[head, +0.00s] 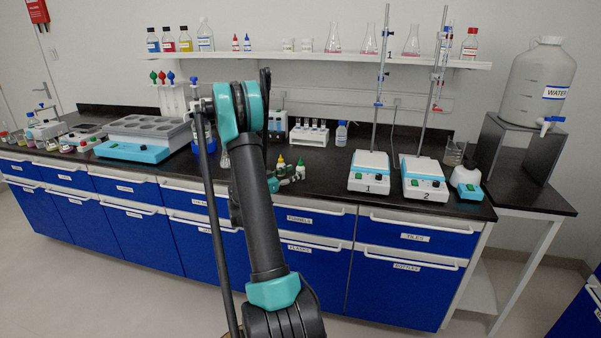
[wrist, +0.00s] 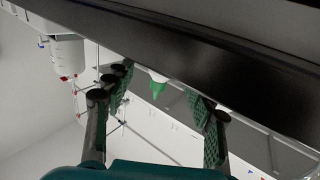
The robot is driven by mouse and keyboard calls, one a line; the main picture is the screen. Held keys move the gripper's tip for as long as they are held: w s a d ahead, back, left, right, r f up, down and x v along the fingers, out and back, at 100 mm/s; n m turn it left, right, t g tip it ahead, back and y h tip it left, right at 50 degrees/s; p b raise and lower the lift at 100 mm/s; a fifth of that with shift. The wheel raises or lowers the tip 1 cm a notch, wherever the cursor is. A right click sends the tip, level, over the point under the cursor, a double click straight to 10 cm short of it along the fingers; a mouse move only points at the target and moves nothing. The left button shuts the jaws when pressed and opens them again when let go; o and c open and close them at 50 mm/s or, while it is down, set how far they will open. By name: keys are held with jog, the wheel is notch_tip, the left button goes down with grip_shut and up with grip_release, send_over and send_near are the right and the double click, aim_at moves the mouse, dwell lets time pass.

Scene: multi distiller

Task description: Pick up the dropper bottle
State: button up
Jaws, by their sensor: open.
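A green-capped dropper bottle (head: 300,169) stands on the black bench near its front edge, just right of my arm in the head view. A yellow-capped dropper bottle (head: 281,162) is close behind it to the left. In the wrist view a white bottle with a green pointed cap (wrist: 157,87) shows beyond and between my fingers. My gripper (wrist: 163,104) is open and empty, with its two fingers spread on either side of that cap. My arm hides much of the gripper in the head view.
A test-tube rack (head: 309,134) and a blue-capped bottle (head: 341,134) stand behind the dropper bottles. Two stirrer plates with stands (head: 369,172) are to the right. A grey multi-well unit (head: 146,135) is left.

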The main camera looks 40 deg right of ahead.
aim_at(300, 169)
jog(key=d, duration=0.4)
jog(key=shift+w+d+f, duration=0.1)
jog(key=shift+w+d, duration=0.05)
jog(key=shift+w, duration=0.25)
jog(key=c, duration=1)
